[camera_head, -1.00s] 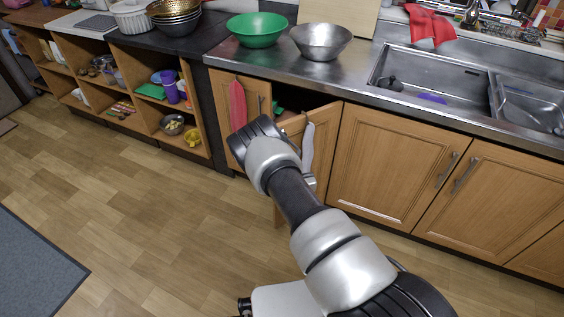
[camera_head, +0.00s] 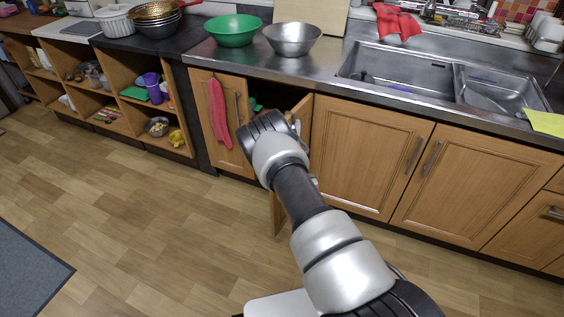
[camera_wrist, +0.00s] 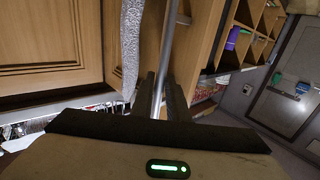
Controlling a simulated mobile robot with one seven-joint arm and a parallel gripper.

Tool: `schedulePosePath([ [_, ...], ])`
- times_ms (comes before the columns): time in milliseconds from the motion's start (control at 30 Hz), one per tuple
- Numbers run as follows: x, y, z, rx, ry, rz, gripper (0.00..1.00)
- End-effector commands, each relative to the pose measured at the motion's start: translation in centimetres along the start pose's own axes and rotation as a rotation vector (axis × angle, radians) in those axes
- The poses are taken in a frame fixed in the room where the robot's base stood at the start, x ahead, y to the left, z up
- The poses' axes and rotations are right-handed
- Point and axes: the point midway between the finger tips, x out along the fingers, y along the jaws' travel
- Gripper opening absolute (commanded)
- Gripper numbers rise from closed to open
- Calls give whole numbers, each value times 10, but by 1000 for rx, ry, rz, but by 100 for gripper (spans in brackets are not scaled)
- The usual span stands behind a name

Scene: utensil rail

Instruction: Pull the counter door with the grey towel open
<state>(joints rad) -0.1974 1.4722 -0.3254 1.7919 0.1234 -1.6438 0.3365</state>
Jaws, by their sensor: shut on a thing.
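The counter door (camera_head: 277,214) stands swung out from the counter, with a dark gap behind its upper edge. My arm covers most of it in the head view. The grey towel (camera_wrist: 131,45) hangs beside the metal door handle (camera_wrist: 169,45) in the wrist view; the head view barely shows it behind my wrist. My gripper (camera_wrist: 163,97) is shut on the handle, with one dark finger on each side of the bar. In the head view my wrist hides the fingertips.
A red towel (camera_head: 218,115) hangs on the shut door to the left. Closed doors (camera_head: 361,155) under the sink (camera_head: 400,75) lie to the right. Open shelves (camera_head: 130,95) stand at the left. The wooden floor (camera_head: 150,220) in front is clear.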

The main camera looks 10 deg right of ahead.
Motion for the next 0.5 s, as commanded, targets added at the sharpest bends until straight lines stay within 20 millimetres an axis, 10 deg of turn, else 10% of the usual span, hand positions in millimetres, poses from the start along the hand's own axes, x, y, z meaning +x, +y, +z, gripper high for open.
schedulePosePath([
  [500,1,12,-3,-5,6,14,0],
])
